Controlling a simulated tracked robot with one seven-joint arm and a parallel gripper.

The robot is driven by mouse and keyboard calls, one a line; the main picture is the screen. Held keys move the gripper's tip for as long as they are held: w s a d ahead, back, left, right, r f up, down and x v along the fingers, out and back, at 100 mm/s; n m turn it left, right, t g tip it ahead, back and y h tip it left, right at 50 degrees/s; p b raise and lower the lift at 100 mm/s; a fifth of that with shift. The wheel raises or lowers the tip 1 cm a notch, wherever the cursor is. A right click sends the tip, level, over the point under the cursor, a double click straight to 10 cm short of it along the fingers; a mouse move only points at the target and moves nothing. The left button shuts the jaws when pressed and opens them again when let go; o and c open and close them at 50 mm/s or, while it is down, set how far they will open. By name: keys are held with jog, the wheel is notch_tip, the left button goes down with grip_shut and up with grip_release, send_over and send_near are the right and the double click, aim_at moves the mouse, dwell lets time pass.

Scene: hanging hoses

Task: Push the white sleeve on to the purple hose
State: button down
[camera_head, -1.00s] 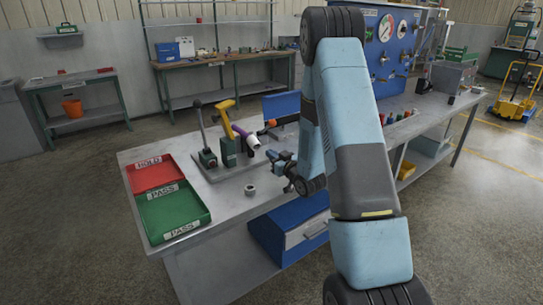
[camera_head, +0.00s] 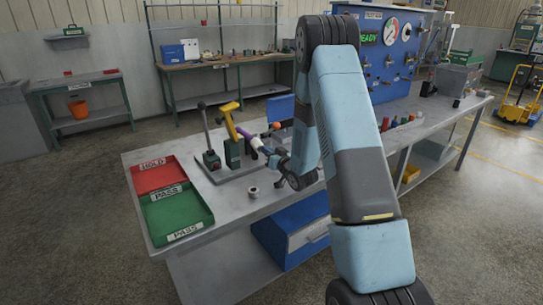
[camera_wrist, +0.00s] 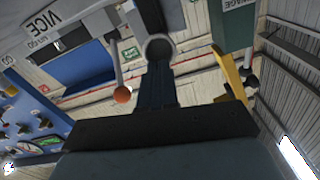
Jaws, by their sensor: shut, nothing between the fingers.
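The purple hose (camera_head: 245,132) runs from the green clamp block (camera_head: 233,152) on the bench, sloping down to the right. The white sleeve (camera_head: 257,143) is at its free end. In the wrist view a pale round end (camera_wrist: 158,37) with a dark opening, seemingly the sleeve, faces me. My gripper (camera_head: 272,155) is shut and empty, in line with the sleeve's open end. In the wrist view its fingertips (camera_wrist: 158,66) lie against the lower edge of that opening; I cannot tell whether they touch it. How far the sleeve covers the hose is hidden.
A yellow handle (camera_head: 229,122) and a black lever (camera_head: 206,130) rise beside the clamp. An orange ball knob (camera_wrist: 122,95) is close to my fingers. A small grey ring (camera_head: 253,191) lies on the bench. Red and green trays (camera_head: 180,222) are at left.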

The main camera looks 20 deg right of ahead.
jog(key=shift+w+a, duration=0.15)
jog(key=shift+w, duration=0.25)
jog(key=shift+x, duration=0.75)
dwell(0.5)
jog(key=shift+s, duration=0.1)
jog(key=v, duration=1.6)
jog(key=shift+s, duration=0.1)
